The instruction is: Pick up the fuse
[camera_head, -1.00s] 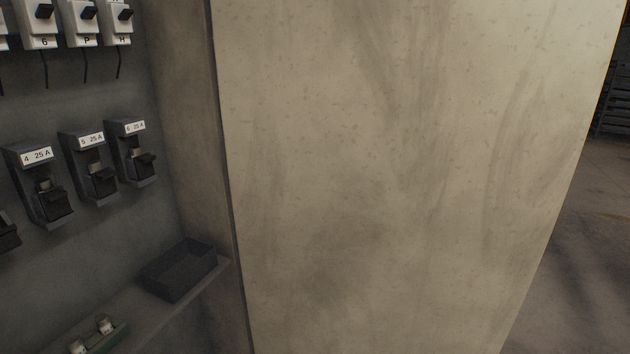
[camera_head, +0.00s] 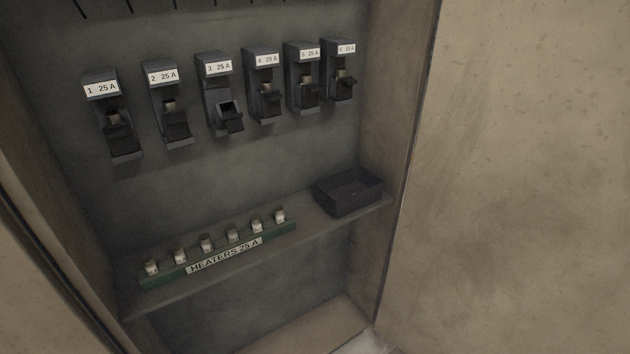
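Several small pale fuses stand upright in a row in a green rack (camera_head: 160,279) labelled HEATERS 25 A, on the cabinet shelf. The leftmost fuse (camera_head: 152,268) and the rightmost fuse (camera_head: 280,215) mark the row's ends. Above them, several dark fuse holders hang on the back wall, labelled 1 to 6, 25 A. Holder 3 (camera_head: 219,95) has its carrier tipped outward with an opening that looks empty. Holders 1 (camera_head: 117,120), 2 and 4 (camera_head: 264,88) show a pale piece above their dark carriers. Neither of my grippers is in view.
A dark open tray (camera_head: 349,192) stands at the right end of the shelf (camera_head: 300,241) and looks empty. The cabinet's side walls and an open door panel (camera_head: 520,180) bound the space at left and right. The air before the shelf is clear.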

